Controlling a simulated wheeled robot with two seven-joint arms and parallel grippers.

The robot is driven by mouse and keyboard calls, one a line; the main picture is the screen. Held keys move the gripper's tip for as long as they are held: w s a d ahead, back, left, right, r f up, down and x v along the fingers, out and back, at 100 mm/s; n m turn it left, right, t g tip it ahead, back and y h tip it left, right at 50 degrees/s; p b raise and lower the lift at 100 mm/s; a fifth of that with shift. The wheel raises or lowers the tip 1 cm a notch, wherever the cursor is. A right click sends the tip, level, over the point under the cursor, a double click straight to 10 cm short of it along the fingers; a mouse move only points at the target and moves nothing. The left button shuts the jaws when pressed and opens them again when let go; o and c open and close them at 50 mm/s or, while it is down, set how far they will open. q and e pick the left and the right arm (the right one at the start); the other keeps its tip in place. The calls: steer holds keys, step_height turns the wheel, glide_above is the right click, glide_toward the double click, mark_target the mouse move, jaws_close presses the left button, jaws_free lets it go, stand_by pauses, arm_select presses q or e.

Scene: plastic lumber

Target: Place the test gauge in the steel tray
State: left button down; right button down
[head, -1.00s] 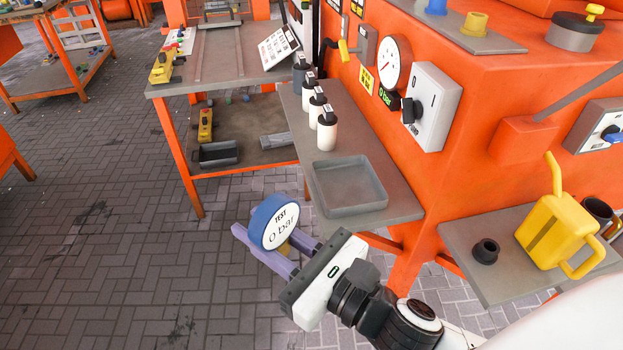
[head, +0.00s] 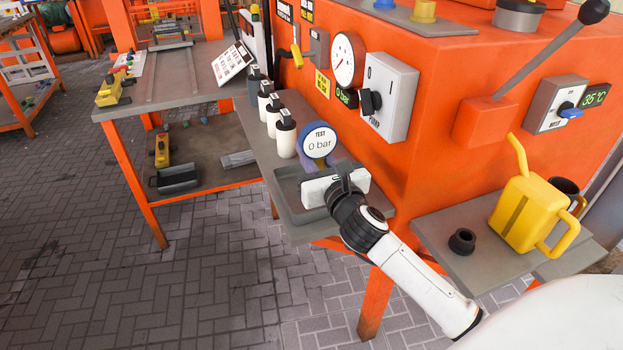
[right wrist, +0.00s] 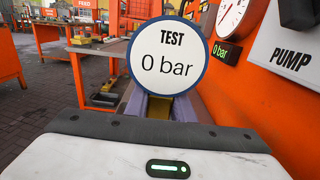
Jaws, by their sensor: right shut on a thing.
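The test gauge (head: 318,141) is a round blue-rimmed dial with a white face reading "TEST 0 bar". My right gripper (head: 322,163) is shut on it and holds it upright over the far part of the steel tray. In the right wrist view the gauge (right wrist: 168,57) stands between the purple fingers (right wrist: 168,105), with a yellowish part below the dial. The grey steel tray (head: 286,188) sits on the grey side shelf, partly hidden by my right gripper and wrist. Whether the gauge touches the tray floor cannot be told. My left gripper is not in view.
Several white bottles with dark caps (head: 286,138) stand on the shelf left of the gauge. The orange machine, with a pump switch (head: 388,97) and a dial (head: 346,59), rises close behind.

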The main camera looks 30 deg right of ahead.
steer(key=shift+f, duration=0.85)
step_height(320, 180, down, 4)
steer(key=shift+r+b, duration=0.15)
steer(key=shift+b, duration=0.85)
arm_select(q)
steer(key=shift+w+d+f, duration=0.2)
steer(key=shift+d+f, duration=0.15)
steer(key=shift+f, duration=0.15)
arm_select(e)
steer(key=shift+r, duration=0.1)
steer(key=shift+f, duration=0.2)
steer(key=c, duration=1.5)
jaws_free()
steer(key=shift+c, duration=0.2)
